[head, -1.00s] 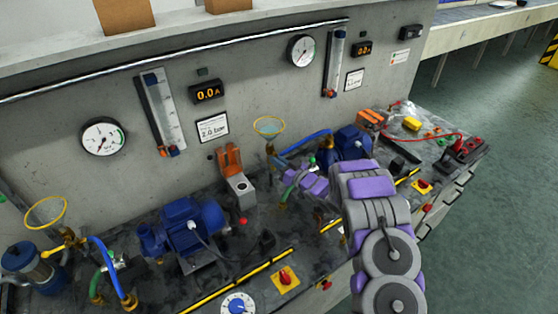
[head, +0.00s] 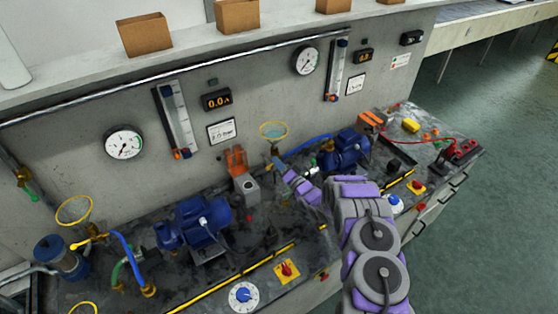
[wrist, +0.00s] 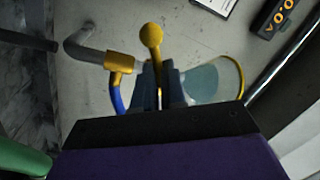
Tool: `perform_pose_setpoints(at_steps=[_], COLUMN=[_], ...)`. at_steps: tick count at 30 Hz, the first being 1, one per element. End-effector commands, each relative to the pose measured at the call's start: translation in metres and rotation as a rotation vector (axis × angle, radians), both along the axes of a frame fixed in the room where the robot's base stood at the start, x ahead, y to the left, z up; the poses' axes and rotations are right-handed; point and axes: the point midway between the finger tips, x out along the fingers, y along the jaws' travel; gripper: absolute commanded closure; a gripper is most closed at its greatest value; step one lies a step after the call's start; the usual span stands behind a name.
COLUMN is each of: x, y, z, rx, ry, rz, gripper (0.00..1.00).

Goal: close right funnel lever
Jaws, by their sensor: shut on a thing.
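The right funnel (head: 273,131), with a yellow rim, stands near the back wall in the head view. In the wrist view the funnel (wrist: 218,80) is just right of my fingers, with some bluish content showing. My gripper (wrist: 160,86) is shut on the yellow funnel lever (wrist: 151,37), whose ball knob sticks out beyond the fingertips. The lever's base is partly hidden by the fingers. A brass valve fitting (wrist: 120,63) sits to their left. In the head view my gripper (head: 279,167) is right below the funnel, and the lever is too small to make out.
A blue pump (head: 345,149) and blue hose (head: 305,145) are right of the funnel. An orange-topped block (head: 240,170) stands to its left. Another funnel (head: 75,210) and blue pump (head: 200,228) are farther left. Gauges and flow meters line the wall.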

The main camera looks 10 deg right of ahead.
Motion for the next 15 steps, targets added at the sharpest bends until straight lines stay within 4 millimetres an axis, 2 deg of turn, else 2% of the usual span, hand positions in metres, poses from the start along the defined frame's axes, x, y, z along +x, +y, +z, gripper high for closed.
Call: perform_pose_setpoints(at_steps=[15], x=[-0.0004], y=[0.0007], z=[0.0065], rx=[0.395], ry=[0.166], rz=[-0.009], gripper=[1.0])
